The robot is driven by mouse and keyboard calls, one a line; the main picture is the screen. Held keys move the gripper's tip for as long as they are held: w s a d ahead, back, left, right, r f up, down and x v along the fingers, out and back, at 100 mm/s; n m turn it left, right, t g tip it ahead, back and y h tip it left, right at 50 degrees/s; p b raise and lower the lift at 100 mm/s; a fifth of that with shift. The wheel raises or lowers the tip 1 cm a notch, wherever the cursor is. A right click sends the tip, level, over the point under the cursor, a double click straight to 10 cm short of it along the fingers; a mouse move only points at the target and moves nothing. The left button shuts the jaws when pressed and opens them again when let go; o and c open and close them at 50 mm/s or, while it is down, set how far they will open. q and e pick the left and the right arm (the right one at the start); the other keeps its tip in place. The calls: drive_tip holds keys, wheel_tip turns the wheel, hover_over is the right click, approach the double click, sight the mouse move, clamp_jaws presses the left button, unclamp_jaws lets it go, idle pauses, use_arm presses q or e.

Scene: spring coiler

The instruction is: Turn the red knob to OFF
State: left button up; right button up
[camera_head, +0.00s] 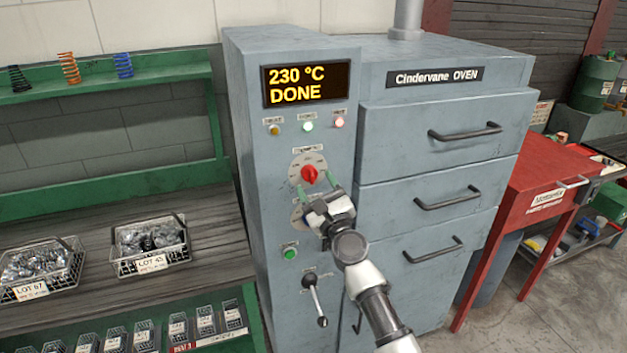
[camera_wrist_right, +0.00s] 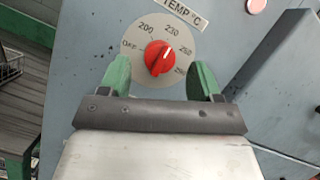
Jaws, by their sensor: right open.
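The red knob (camera_head: 310,174) sits at the centre of a round dial on the oven's control column, under the display. In the right wrist view the knob (camera_wrist_right: 158,58) is between my finger tips and just beyond them. The dial (camera_wrist_right: 187,32) carries OFF at its left, then 200, 230, 260 and a last number at lower right. I cannot tell for certain which mark the knob points to. My right gripper (camera_head: 317,190) is open, its green fingers (camera_wrist_right: 160,76) spread below and to either side of the knob, with gaps showing. My left gripper is not in view.
The display (camera_head: 306,84) reads 230 °C DONE, above three small lamps. Below the dial are another partly hidden dial, a green button (camera_head: 290,254) and a lever (camera_head: 316,300). Drawer handles (camera_head: 465,131) stick out at right. Wire baskets (camera_head: 150,262) stand on the left bench.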

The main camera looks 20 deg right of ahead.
drive_tip(key=shift+x, duration=0.85)
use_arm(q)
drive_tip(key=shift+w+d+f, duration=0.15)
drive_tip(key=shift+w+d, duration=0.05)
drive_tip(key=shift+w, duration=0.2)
use_arm(e)
drive_tip(key=shift+w+r, duration=0.1)
drive_tip(key=shift+w, duration=0.05)
drive_tip(key=c, duration=0.9)
